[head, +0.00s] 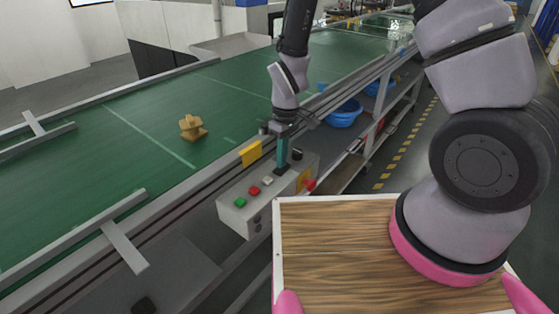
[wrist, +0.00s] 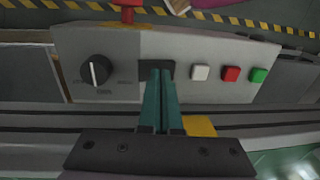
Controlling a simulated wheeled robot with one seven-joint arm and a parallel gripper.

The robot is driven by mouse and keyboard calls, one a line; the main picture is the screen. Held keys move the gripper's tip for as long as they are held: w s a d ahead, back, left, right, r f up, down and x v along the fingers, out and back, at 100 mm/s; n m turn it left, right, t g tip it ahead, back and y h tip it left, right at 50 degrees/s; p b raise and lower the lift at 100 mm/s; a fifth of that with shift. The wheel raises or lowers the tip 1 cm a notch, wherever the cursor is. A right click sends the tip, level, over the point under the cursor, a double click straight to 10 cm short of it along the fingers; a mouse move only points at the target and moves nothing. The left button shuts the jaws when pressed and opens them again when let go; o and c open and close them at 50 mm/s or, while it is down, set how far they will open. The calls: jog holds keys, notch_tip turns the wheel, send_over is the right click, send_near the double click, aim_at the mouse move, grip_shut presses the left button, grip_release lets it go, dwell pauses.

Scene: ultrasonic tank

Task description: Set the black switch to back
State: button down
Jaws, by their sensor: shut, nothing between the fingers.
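A grey control box (head: 238,205) is fixed beside the green conveyor; its panel also shows in the wrist view (wrist: 215,52). A small black rectangular switch (wrist: 168,64) is set in the panel, between a black rotary knob and a white button. My gripper (wrist: 157,72) is shut and empty, with its teal fingertips at this switch, covering part of it. Contact and the switch's position cannot be told. In the head view my gripper (head: 282,168) points down at the box, and the switch is hidden there.
The black rotary knob (wrist: 97,70) with a white pointer is left of the fingers. White (wrist: 200,72), red (wrist: 231,74) and green (wrist: 258,75) buttons are to the right. A red knob (head: 310,184) sticks out of the box. A wooden block (head: 192,128) stands on the conveyor.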

aim_at(278, 171)
jog(key=shift+w, duration=0.1)
notch_tip(278, 171, up, 14)
jog(key=s+a, duration=0.1)
jog(key=shift+s, duration=0.25)
dwell(0.4)
jog(key=shift+a, duration=0.1)
jog(key=d+r+m+t+y, duration=0.15)
jog(key=d+r+m, duration=0.25)
jog(key=d+r, duration=0.4)
jog(key=d+r+m+t, duration=0.3)
jog(key=d+r, duration=0.2)
jog(key=r, duration=0.5)
jog(key=s+d+r+m+t, duration=0.3)
jog(key=s+d+r+m, duration=0.4)
jog(key=d+r, duration=0.1)
jog(key=shift+s+d+r, duration=0.2)
jog(key=shift+s+d, duration=0.05)
jog(key=shift+d, duration=0.6)
